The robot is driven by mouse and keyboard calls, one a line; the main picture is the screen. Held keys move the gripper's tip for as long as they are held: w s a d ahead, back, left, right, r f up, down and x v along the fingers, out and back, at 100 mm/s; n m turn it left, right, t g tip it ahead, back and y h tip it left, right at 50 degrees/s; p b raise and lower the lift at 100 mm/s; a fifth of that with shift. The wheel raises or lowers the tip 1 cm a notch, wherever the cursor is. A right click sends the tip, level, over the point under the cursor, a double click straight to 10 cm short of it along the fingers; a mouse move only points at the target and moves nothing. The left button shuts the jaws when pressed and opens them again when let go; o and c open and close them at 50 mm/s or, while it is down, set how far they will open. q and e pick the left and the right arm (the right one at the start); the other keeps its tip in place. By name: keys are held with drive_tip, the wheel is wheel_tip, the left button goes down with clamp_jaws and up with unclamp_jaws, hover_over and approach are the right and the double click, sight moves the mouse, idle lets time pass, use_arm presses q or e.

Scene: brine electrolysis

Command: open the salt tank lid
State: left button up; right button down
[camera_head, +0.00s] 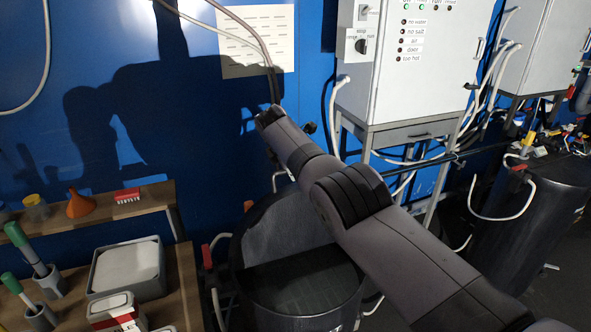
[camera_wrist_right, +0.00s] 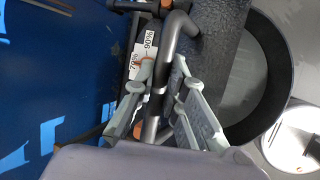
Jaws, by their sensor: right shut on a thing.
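The black round salt tank (camera_head: 300,312) stands at the lower middle of the head view, partly behind my right arm. A dark flat panel (camera_head: 300,283), apparently part of its lid, meets a lighter grey half-round area along a straight edge. In the right wrist view a black textured panel (camera_wrist_right: 218,65) lies beside the tank's curved rim (camera_wrist_right: 272,95), with grey inside. I cannot tell the panel's angle. My right gripper (camera_wrist_right: 160,78) is shut on a dark bent bar (camera_wrist_right: 158,108), apparently the lid handle. My left gripper is out of view.
A white control cabinet (camera_head: 405,60) on a metal stand is behind and right of the tank, with hoses around it. Another dark tank (camera_head: 510,235) stands at right. A wooden bench (camera_head: 185,285) with a grey tray (camera_head: 100,285) is at left. The blue wall (camera_head: 215,130) is behind.

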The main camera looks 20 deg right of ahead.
drive_tip(key=c, duration=1.6)
unclamp_jaws()
drive_tip(key=shift+f, duration=0.2)
drive_tip(key=shift+r, duration=0.25)
drive_tip(key=shift+s+a+r, duration=0.1)
drive_tip(key=shift+a+r, duration=0.15)
drive_tip(key=shift+r, duration=0.2)
drive_tip(key=v, duration=1)
drive_tip(key=shift+s+r, duration=0.2)
drive_tip(key=shift+r, duration=0.1)
drive_tip(key=shift+a+f, duration=0.1)
